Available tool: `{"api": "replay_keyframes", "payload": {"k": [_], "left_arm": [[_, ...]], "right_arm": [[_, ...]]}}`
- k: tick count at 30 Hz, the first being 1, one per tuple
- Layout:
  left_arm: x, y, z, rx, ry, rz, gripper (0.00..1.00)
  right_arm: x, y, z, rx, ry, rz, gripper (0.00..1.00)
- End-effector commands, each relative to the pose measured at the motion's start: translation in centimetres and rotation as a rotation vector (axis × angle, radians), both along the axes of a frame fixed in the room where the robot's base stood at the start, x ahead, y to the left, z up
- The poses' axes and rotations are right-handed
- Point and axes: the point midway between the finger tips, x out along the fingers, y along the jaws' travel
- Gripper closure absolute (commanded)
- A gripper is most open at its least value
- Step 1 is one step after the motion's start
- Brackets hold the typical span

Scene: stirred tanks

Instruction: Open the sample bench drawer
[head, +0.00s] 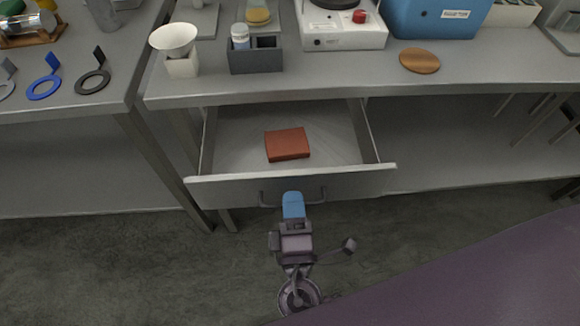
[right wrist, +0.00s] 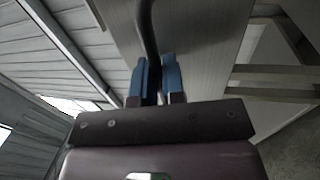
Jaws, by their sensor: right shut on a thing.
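The sample bench drawer (head: 350,183) is pulled out from under the bench top, and its inside shows. A reddish-brown block (head: 287,144) lies on the drawer floor. A dark bar handle (head: 266,199) is on the drawer's front. My right gripper (head: 293,204) is at the middle of this handle, and its blue fingertips cover part of it. In the right wrist view the blue fingers (right wrist: 153,80) are shut on the dark handle bar (right wrist: 148,30), one on each side. My left gripper is not in view.
The bench top (head: 330,70) carries a white funnel (head: 174,40), a grey holder (head: 256,58), a white hot plate (head: 343,36), a blue box (head: 435,18) and a round wooden disc (head: 419,61). Another bench stands at left. Open floor (head: 130,265) lies in front.

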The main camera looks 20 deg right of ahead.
Motion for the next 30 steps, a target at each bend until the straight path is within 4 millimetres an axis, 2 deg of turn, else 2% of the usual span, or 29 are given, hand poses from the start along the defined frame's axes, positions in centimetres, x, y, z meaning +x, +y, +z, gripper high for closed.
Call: {"api": "replay_keyframes", "payload": {"k": [1,6,12,19,30], "left_arm": [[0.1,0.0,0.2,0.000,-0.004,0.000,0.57],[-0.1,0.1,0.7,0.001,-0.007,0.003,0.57],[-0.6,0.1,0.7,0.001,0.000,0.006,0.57],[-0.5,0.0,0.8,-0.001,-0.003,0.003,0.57],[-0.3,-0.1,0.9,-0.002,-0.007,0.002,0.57]], "right_arm": [[-1.3,0.3,0.0,-0.001,0.002,0.001,1.00],[-4.7,1.1,0.1,-0.001,0.000,0.001,1.00],[-7.3,1.8,0.1,0.001,-0.001,0.001,1.00],[-8.6,2.1,0.1,0.000,-0.001,0.001,1.00],[-8.8,2.1,0.0,0.000,-0.001,0.001,1.00]]}}
